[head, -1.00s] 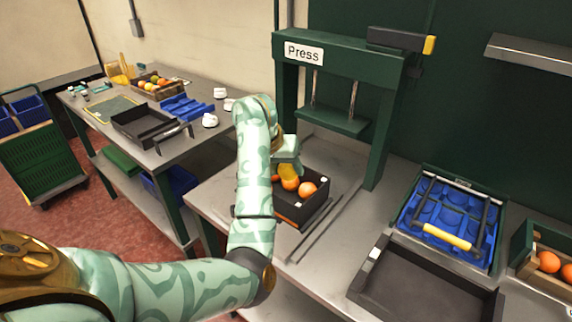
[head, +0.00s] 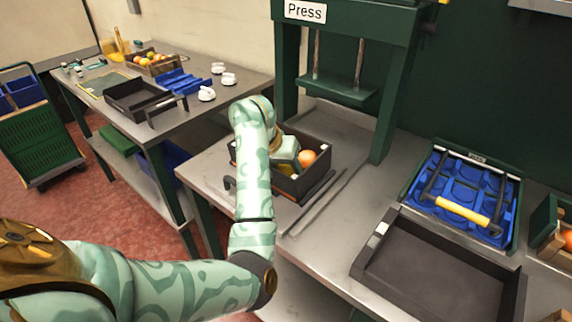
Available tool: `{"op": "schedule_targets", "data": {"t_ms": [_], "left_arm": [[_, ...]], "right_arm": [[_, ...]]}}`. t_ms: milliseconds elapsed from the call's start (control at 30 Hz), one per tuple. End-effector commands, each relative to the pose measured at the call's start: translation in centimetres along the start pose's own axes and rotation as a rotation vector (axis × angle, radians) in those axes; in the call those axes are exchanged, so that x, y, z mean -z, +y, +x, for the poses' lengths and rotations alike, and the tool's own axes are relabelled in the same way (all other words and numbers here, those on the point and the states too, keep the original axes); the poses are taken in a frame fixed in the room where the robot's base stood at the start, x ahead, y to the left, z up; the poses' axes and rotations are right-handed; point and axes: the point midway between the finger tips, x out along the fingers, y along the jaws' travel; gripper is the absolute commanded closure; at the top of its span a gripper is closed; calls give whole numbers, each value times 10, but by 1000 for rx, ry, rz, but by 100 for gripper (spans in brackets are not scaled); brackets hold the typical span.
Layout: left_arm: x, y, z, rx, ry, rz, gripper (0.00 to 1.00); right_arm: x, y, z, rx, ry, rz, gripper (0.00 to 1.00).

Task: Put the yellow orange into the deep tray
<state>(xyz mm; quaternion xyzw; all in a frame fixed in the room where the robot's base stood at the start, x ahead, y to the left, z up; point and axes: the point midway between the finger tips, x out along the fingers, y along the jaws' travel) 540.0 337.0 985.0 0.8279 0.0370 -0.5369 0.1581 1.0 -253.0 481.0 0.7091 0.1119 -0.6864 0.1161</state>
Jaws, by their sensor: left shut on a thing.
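My left gripper (head: 287,163) is down inside the dark deep tray (head: 312,188) on the bench by the press. It is shut, and the yellow orange it holds is now hidden behind the gripper and my arm. An orange fruit (head: 307,158) lies in the tray just right of the gripper. My arm hides the left part of the tray. My right gripper is not in view.
The green press (head: 390,100) stands behind the tray. An empty shallow black tray (head: 440,265) and a blue moulded tray with a yellow handle (head: 465,195) are at right. A side table (head: 215,115) with a fruit crate (head: 152,65) is at left.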

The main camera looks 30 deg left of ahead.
Motion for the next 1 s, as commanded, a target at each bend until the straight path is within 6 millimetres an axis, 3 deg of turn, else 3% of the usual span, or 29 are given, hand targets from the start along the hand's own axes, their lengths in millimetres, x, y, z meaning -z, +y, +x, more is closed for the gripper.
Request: {"op": "schedule_targets", "data": {"t_ms": [233,267,333,700,1000], "left_arm": [[0,-1,0,2,-1,-2,76],[0,-1,0,2,-1,-2,44],[0,-1,0,2,-1,-2,26],[0,-1,-2,3,-1,-3,26],[12,7,-29,0,2,-2,26]], "right_arm": [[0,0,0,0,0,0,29],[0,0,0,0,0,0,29],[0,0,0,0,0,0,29],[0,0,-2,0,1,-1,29],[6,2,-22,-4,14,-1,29]]}}
